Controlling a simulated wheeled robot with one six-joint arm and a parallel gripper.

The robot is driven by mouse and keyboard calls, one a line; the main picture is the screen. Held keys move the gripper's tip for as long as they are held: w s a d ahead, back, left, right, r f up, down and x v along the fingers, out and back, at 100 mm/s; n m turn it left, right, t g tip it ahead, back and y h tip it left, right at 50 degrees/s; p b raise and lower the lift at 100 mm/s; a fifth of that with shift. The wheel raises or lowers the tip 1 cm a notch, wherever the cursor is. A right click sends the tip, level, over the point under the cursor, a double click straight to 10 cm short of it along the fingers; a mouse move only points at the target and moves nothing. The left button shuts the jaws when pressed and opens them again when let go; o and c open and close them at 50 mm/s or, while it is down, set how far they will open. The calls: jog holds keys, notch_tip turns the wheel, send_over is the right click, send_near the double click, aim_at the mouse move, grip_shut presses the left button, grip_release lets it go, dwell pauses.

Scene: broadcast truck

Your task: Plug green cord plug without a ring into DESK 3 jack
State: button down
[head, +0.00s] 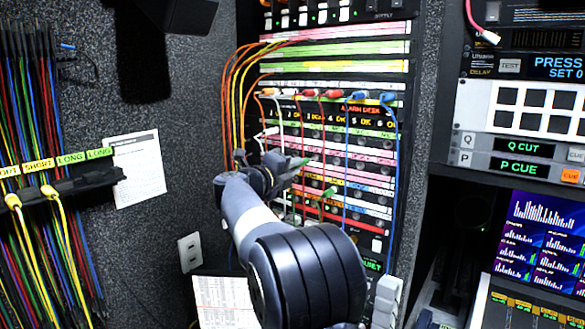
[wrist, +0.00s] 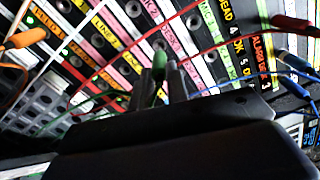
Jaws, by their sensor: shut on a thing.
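My gripper (head: 284,174) is in front of the jack panel (head: 350,150), shut on a green plug (head: 299,162). In the wrist view the green plug (wrist: 160,64) stands up between the fingertips (wrist: 168,82), its tip toward the panel. I see no ring on its visible part, but the fingers hide the lower part. I cannot tell whether it touches the panel. A pink strip with DESK lettering (wrist: 170,38) lies just beyond the plug; its number is too blurred to read surely. Another green plug (head: 329,192) shows lower right of my gripper in the head view.
Orange, white, red and blue cords hang across the panel. A red cord (wrist: 125,48) crosses close to the held plug, and blue plugs (wrist: 290,85) are at the right. A rack of hanging cords (head: 65,185) stands at the left; lit monitors (head: 541,240) are at the right.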

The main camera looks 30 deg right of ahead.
aim_at(308, 161)
jog(key=shift+p+x, duration=0.85)
jog(key=shift+x, duration=0.9)
jog(key=shift+w+d+r, duration=0.1)
jog(key=shift+d, duration=0.15)
jog(key=c, duration=1.3)
grip_release()
jog(key=b+v, duration=0.3)
jog(key=v, duration=0.7)
jog(key=shift+a, duration=0.35)
